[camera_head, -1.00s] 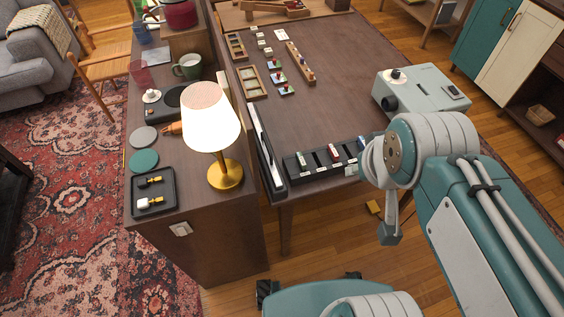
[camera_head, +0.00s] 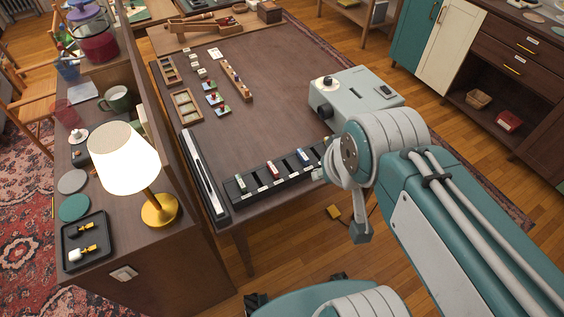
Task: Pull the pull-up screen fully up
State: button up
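A long, narrow dark housing with a pale strip along its top (camera_head: 203,176) lies along the left edge of the brown table (camera_head: 285,85). It looks like the pull-up screen, lying low with no raised sheet visible. My arm reaches in from the lower right, and its large joint is over the table's front right corner. A small grey-teal part at the end of my arm (camera_head: 360,231) hangs below that joint, right of the housing and apart from it. My gripper's fingers are hidden or cannot be made out.
A lit lamp (camera_head: 124,158) stands on the sideboard left of the housing. A black slotted tray (camera_head: 283,182) lies along the table's front edge. A grey projector-like box (camera_head: 360,95) is at the table's right. The table's middle is clear.

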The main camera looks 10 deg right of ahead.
aim_at(217, 209)
jog(key=l+u, duration=0.1)
jog(key=u, duration=1.2)
jog(key=l, duration=0.65)
jog(key=l+u, duration=0.15)
jog(key=l, duration=0.5)
jog(key=k+l, duration=0.15)
jog(key=l, duration=0.5)
jog(key=i+u, duration=0.05)
